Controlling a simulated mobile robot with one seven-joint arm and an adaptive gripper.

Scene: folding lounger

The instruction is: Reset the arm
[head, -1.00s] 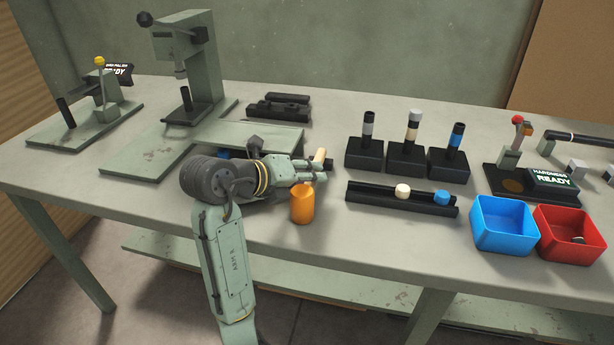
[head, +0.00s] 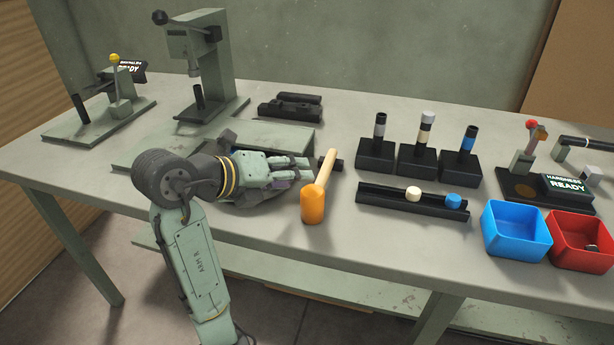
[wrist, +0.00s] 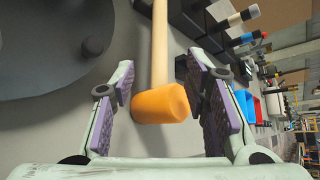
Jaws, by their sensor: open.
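My gripper (head: 290,172) is over the front middle of the bench in the head view, with its fingers pointing right. In the wrist view my gripper (wrist: 165,100) is open, with purple pads on both fingers. A mallet with an orange head (head: 314,205) and a pale wooden handle (head: 325,168) is just right of the fingertips in the head view. In the wrist view the mallet's orange head (wrist: 160,103) shows between the two fingers, with no clear contact; its depth is hard to tell.
A black rail (head: 390,200) with a cream and a blue piece lies right of the mallet. Behind it stand several black blocks (head: 417,160) with posts. A blue bin (head: 515,235) and a red bin (head: 575,245) sit front right. A green press (head: 215,60) stands back left.

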